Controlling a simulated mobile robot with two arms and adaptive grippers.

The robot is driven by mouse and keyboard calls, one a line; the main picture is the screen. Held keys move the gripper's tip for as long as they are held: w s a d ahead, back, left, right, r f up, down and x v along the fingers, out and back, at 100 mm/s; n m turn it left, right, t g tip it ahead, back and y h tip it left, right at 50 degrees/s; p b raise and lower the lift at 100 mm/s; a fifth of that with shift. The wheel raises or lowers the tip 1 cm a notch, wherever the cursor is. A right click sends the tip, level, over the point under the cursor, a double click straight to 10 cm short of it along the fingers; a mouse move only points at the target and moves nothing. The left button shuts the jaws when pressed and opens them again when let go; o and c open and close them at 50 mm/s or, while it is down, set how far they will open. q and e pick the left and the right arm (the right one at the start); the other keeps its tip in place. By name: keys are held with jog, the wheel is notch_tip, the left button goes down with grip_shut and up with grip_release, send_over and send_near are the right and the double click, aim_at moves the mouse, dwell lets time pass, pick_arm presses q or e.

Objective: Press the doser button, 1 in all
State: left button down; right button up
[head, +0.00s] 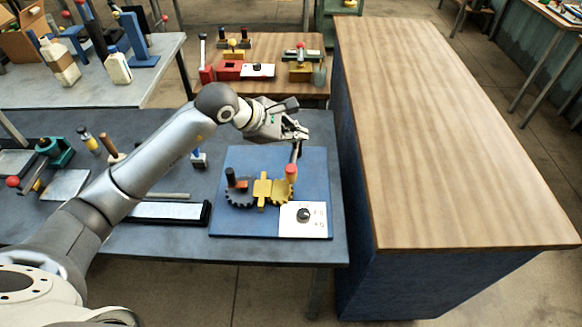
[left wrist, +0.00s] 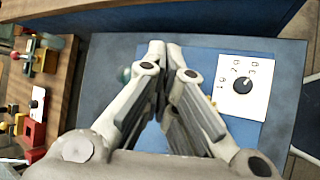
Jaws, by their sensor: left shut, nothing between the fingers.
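A blue board (head: 235,163) lies on the dark bench and carries a dark gear, a yellow gear and a yellow block (head: 262,190). A red-topped cylinder (head: 290,171) stands at the yellow gear; I cannot tell whether it is the doser button. A white panel (head: 317,213) with a black dial (head: 303,215) sits at the board's front right corner. My left gripper (head: 296,156) is shut and empty, pointing down just above the red top; contact cannot be told. Its fingers (left wrist: 166,48) meet in the wrist view.
A black-and-white slab (head: 168,212) lies left of the board. A bare wooden counter (head: 440,130) stands to the right. A small wooden table (head: 280,48) with red and yellow devices is behind. Bottles and stands occupy the grey table (head: 150,80) at back left.

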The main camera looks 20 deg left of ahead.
pick_arm(q)
jog(key=b, duration=0.4)
send_over(293, 171)
notch_tip(293, 171, down, 8)
jog(key=shift+w+r, duration=0.1)
jog(key=shift+r, duration=0.05)
jog(key=shift+f+b, duration=0.4)
jog(key=shift+r, duration=0.1)
dwell(0.5)
jog(key=shift+f+b, duration=0.45)
jog(key=shift+b, duration=0.15)
jog(key=shift+f+b, duration=0.5)
jog(key=shift+b, duration=0.1)
dwell(1.0)
jog(key=shift+r, duration=0.1)
jog(key=shift+r+p, duration=0.35)
jog(key=shift+r, duration=0.45)
